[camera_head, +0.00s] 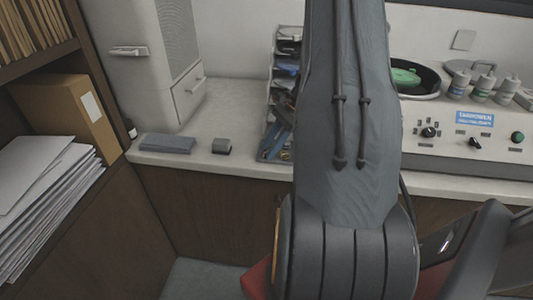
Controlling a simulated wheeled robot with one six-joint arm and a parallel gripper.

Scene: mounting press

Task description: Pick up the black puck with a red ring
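I see no black puck with a red ring in the head view. My own grey arm fills the middle of the picture and hides part of the counter (230,101) behind it. My gripper is not in view, so I cannot see whether it is open or shut.
A machine (470,132) with knobs, a green disc (405,77) and several small bottles stands at the right. A grey cabinet (160,55) is at the left. Shelves hold papers (40,190).

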